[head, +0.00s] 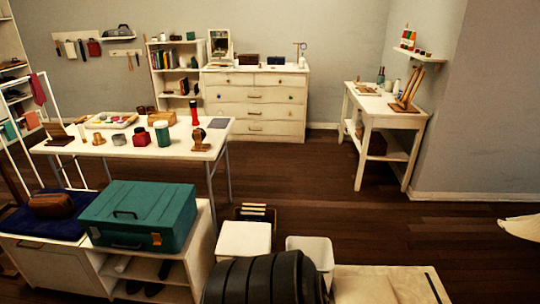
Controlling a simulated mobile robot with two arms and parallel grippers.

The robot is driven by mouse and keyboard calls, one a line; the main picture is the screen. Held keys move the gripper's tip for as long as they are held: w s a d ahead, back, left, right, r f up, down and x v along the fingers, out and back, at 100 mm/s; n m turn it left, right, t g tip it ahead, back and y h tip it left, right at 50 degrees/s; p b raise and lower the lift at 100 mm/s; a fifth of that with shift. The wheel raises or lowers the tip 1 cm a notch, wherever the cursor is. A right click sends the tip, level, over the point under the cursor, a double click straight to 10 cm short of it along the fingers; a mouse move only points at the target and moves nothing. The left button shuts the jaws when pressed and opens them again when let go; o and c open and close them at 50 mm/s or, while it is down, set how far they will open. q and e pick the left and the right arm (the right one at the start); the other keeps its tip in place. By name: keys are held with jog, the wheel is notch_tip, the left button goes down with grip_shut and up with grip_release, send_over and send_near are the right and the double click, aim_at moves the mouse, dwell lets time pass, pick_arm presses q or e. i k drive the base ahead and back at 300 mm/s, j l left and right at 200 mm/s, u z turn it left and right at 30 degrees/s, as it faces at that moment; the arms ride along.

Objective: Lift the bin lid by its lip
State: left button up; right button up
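Two pale bins stand on the floor at the bottom middle of the head view. The left one (243,239) has a flat, pale top that looks like a closed lid. The right one (318,250) is smaller and white; I cannot tell whether its top is open or covered. A dark ribbed, rounded object (265,280) in front hides the lower parts of both. No lip can be made out clearly at this size. Neither of my grippers is in view.
A green case (143,214) lies on a low white cabinet (202,240) at left. A pale low surface (385,286) lies right of the dark object. A white table (219,140) with small items stands behind. The dark wooden floor (400,235) at middle right is clear.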

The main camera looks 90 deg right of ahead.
aim_at(237, 238)
jog(key=z, duration=2.3)
